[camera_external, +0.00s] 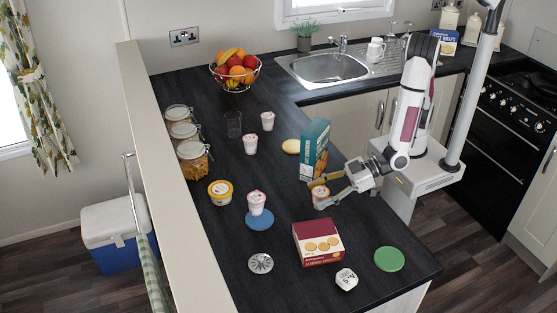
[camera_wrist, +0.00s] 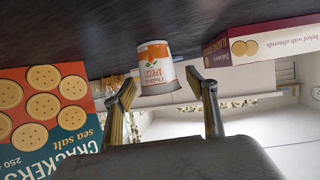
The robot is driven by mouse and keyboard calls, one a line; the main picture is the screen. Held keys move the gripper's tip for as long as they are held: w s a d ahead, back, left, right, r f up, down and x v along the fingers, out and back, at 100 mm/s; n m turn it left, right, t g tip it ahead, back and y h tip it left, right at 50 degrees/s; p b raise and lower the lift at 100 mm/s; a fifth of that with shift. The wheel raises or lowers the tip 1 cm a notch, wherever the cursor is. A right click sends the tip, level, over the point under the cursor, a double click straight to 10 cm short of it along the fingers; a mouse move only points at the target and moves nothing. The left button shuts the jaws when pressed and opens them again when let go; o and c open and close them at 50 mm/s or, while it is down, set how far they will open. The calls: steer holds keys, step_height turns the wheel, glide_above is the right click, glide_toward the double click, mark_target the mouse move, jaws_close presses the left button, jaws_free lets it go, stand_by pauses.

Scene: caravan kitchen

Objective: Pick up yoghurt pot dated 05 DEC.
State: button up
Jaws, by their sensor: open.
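A small yoghurt pot (camera_external: 320,197) with an orange-and-white label stands on the dark counter between the fingers of my gripper (camera_external: 318,193). In the wrist view the pot (camera_wrist: 155,68) appears upside down, with apricot lettering, between the two open fingertips of my gripper (camera_wrist: 165,92). Gaps show on both sides of it. Other small pots, white and pink, stand on a blue disc (camera_external: 256,202), at the middle (camera_external: 250,144) and farther back (camera_external: 267,121). No date is readable on any pot.
A teal cracker box (camera_external: 314,148) stands close beside my gripper, also in the wrist view (camera_wrist: 45,115). A maroon biscuit box (camera_external: 318,243) is in front, also in the wrist view (camera_wrist: 262,45).

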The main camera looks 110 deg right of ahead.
mark_target(320, 192)
stand_by(0.3)
steer(key=c, duration=1.2)
steer(key=shift+c, duration=0.2)
steer(key=shift+r, duration=0.15)
steer(key=shift+r, duration=4.85)
